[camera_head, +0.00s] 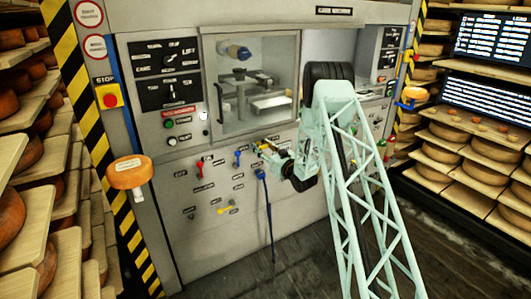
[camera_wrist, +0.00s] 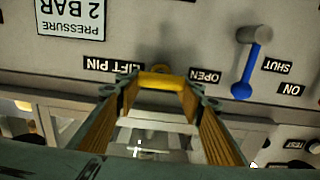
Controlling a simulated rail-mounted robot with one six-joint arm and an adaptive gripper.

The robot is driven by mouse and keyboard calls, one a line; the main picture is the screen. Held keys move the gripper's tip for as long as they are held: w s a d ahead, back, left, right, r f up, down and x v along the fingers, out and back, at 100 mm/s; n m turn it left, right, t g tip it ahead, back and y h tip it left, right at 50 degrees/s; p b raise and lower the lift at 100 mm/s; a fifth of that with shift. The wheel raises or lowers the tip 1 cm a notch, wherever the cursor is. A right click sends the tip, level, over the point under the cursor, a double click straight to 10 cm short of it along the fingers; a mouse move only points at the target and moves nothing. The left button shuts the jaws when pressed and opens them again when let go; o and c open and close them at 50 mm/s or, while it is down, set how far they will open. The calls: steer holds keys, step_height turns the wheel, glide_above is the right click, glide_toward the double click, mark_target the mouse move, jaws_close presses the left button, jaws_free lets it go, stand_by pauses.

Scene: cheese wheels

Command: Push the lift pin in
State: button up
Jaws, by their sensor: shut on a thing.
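The lift pin (camera_wrist: 160,81) shows in the wrist view as a yellow crossbar in front of the grey panel, with a yellow part behind it at the panel. The LIFT PIN label (camera_wrist: 113,65) is beside it. My gripper (camera_wrist: 160,88) is shut on the yellow bar, with a finger at each of its ends. In the head view my gripper (camera_head: 262,148) is at the front of the machine, below the window. There the pin is too small to tell from the fingers. How deep the pin sits cannot be told.
A blue lever (camera_wrist: 246,75) stands close beside the pin, near the OPEN label (camera_wrist: 205,76). In the head view a red lever (camera_head: 199,165) and a yellow lever (camera_head: 226,210) are on the panel (camera_head: 220,240). Cheese shelves (camera_head: 455,178) flank the machine.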

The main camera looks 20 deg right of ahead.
steer(key=shift+o, duration=0.2)
steer(key=shift+w+r, duration=0.1)
steer(key=shift+w, duration=0.2)
steer(key=o, duration=1.2)
steer(key=shift+w, duration=0.15)
steer(key=shift+c, duration=0.2)
steer(key=shift+s, duration=0.2)
steer(key=s+d, duration=0.1)
steer(key=s, duration=1)
steer(key=shift+s, duration=0.3)
steer(key=shift+d, duration=0.1)
